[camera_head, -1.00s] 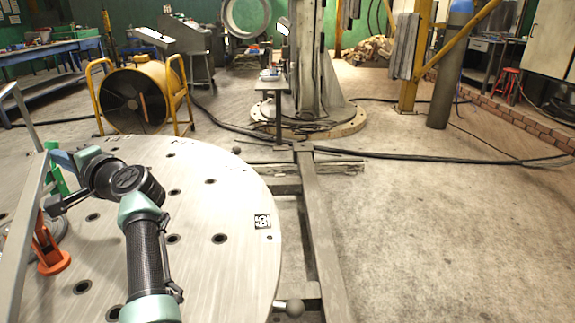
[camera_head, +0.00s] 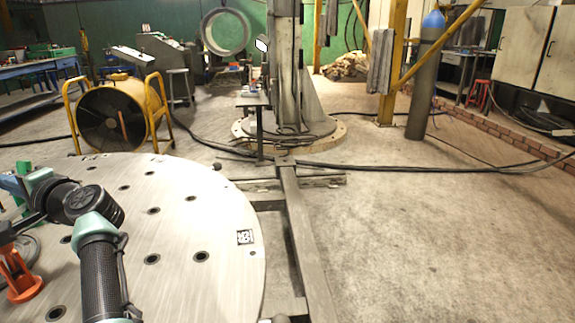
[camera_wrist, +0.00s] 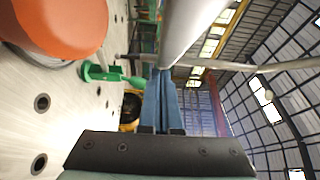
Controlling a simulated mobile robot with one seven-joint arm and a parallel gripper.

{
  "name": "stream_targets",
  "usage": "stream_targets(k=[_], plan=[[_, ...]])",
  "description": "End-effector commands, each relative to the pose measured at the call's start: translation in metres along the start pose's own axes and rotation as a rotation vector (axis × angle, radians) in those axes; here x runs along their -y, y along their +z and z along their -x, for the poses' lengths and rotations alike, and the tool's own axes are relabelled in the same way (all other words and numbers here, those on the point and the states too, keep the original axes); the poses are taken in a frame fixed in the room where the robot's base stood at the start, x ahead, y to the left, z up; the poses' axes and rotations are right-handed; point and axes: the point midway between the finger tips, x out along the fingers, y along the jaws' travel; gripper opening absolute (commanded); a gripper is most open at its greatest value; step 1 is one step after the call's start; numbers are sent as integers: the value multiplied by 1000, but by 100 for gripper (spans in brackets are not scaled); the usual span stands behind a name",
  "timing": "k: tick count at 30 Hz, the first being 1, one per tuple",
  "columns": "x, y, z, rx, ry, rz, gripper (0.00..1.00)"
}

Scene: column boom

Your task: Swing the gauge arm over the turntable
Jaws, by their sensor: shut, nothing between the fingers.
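The turntable (camera_head: 190,210) is a large round pale metal plate with dark holes, filling the lower left of the head view. My arm reaches over it. My gripper (camera_wrist: 163,76) has two blue fingers, closed together with nothing between them; in the head view it is at the left edge, partly cut off. In the wrist view a grey tube (camera_wrist: 190,30) passes just above the fingertips, and a thinner grey bar (camera_wrist: 255,66) runs across beyond. I cannot tell which is the gauge arm, or whether the tube touches the fingers.
An orange clamp (camera_head: 18,275) stands on the plate near my gripper; a green clamp (camera_wrist: 105,73) shows in the wrist view. A yellow fan (camera_head: 115,108), a grey column (camera_head: 285,65) and a cable lie beyond. The floor at right is open.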

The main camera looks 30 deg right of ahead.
Motion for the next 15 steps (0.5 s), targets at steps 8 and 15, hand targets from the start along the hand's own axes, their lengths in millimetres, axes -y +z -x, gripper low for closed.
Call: stream_targets(k=[8,15], plan=[[1,-1,5,-1,-1,1,0],[2,0,26,-2,0,1,0]])
